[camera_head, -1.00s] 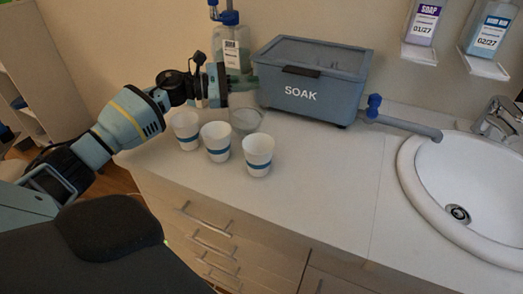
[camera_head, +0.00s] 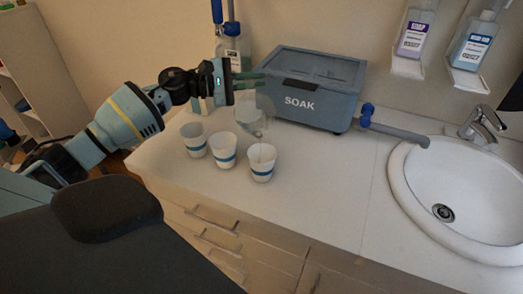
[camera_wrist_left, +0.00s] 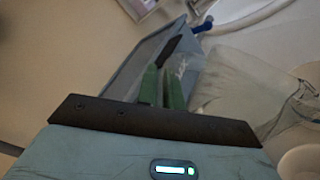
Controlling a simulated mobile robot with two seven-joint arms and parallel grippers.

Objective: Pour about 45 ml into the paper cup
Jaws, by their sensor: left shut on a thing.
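My left gripper (camera_head: 256,81) is shut on a clear jug (camera_head: 254,112), held raised and tilted above and behind the right cup. The jug's lower end is near that cup's mouth; a faint pale streak there may be liquid. The wrist view shows the green fingers (camera_wrist_left: 162,88) and the clear jug (camera_wrist_left: 240,85) beside them. The liquid level is too faint to read.
A blue SOAK box (camera_head: 310,92) stands close behind the jug. A pump bottle (camera_head: 232,50) is behind my gripper. A sink (camera_head: 455,200) with a tap (camera_head: 484,124) is at the right. The counter between cups and sink is clear.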

